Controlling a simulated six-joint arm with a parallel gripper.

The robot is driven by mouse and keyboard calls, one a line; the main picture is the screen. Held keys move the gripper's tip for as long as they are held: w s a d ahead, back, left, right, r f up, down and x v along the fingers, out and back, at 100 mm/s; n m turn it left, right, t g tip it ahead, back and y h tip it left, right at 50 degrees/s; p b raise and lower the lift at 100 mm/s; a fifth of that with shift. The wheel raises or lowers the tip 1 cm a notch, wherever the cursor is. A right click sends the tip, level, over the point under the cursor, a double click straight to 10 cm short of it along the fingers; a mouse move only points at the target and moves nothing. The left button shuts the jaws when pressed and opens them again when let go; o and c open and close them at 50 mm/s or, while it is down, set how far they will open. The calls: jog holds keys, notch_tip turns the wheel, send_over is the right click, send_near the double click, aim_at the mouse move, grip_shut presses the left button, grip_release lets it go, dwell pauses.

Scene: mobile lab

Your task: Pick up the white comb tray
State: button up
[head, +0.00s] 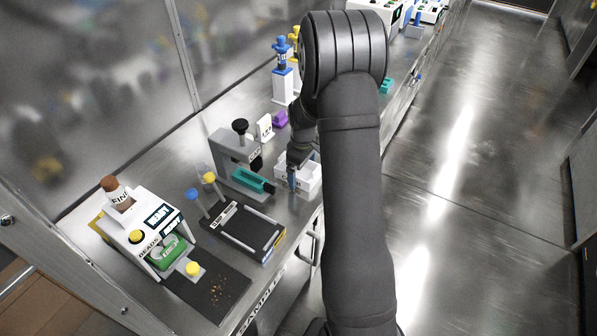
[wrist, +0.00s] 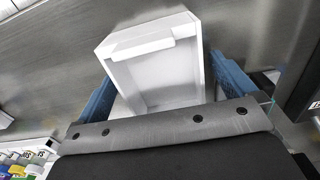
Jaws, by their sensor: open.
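The white comb tray (head: 311,180) is an open white box on the steel bench, near its front edge, partly hidden by my arm in the head view. In the wrist view the tray (wrist: 124,75) lies between the blue fingers of my gripper (wrist: 162,72), with a raised strip along its far wall. My gripper (head: 294,172) is open over the tray, one finger on either side of it. I cannot tell whether the fingers touch its walls.
A grey press-like stand (head: 228,150) with a teal block (head: 253,180) stands just left of the tray. A purple block (head: 280,118) sits farther back.

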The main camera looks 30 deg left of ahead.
jog(key=c, duration=1)
jog(key=shift+r, duration=0.15)
